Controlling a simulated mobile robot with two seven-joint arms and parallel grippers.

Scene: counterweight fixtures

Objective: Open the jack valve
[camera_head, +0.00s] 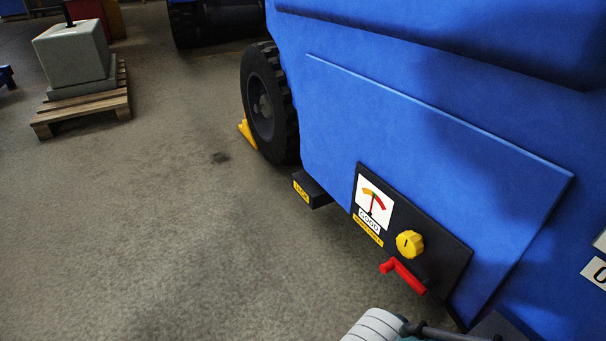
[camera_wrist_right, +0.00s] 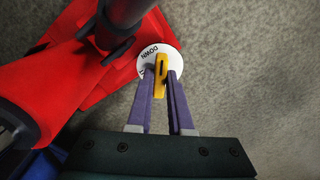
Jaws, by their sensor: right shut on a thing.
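In the right wrist view, the jack valve is a small yellow handle (camera_wrist_right: 160,70) on a round white dial (camera_wrist_right: 146,72) with the word DOWN on it. The dial sits at the red jack body (camera_wrist_right: 75,60). My right gripper (camera_wrist_right: 161,78) has its two purple fingers on either side of the yellow handle and is shut on it. The handle lies roughly in line with the fingers. Part of the dial lettering is hidden behind the fingers. My left gripper is in neither view, and the jack does not show in the head view.
A large blue machine (camera_head: 400,120) fills the right, with a black panel (camera_head: 440,255) carrying a gauge (camera_head: 373,203), yellow knob (camera_head: 409,243) and red handle (camera_head: 403,275). A yellow chock (camera_head: 246,133) touches its wheel (camera_head: 265,105). A grey weight (camera_head: 72,55) stands on a pallet (camera_head: 85,110).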

